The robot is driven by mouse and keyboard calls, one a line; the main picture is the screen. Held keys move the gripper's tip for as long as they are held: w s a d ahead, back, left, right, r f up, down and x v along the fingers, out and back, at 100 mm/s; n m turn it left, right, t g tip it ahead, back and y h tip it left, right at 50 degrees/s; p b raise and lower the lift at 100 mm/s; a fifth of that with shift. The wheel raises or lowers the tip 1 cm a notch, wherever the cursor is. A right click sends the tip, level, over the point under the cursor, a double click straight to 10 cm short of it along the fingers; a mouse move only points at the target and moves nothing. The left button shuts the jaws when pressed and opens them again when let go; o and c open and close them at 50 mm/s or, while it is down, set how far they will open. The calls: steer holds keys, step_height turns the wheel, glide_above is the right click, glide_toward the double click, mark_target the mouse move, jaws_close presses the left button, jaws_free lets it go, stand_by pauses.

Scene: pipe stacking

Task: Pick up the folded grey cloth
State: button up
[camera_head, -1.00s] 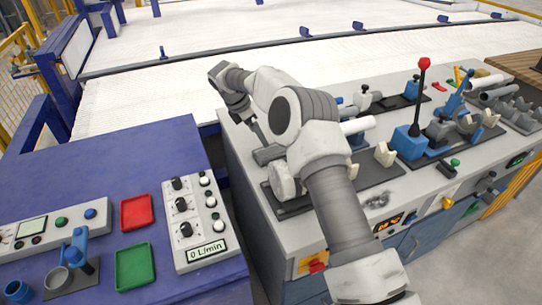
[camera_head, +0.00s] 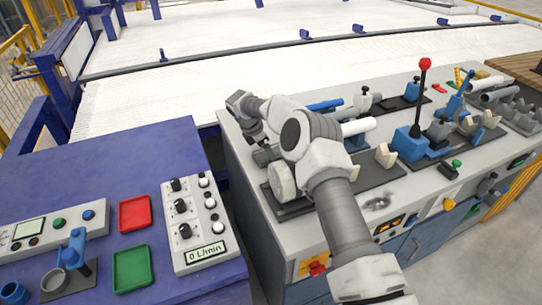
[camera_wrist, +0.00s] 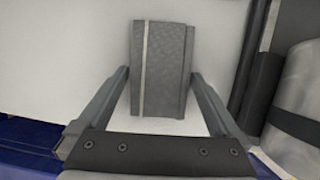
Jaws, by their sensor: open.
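The folded grey cloth (camera_wrist: 172,70) lies on a pale surface in the wrist view, with a light stripe along its left side. My gripper (camera_wrist: 160,76) is open, with one finger to each side of the cloth and gaps between cloth and fingers. The near end of the cloth reaches between the fingers. In the head view my gripper (camera_head: 256,142) is over the left end of the pale workbench (camera_head: 234,158). A small grey shape beside it there may be the cloth, partly hidden by my arm.
A dark fixture with a grey cylinder (camera_wrist: 300,90) stands close to the right finger. On the bench are pipes, a blue stand with a red-knobbed lever (camera_head: 410,140) and cradles. A blue table (camera_head: 110,185) with red and green trays stands to the left, across a gap.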

steer(key=c, duration=1.1)
steer(key=shift+r, duration=0.1)
step_height(320, 180, up, 10)
steer(key=p, duration=0.1)
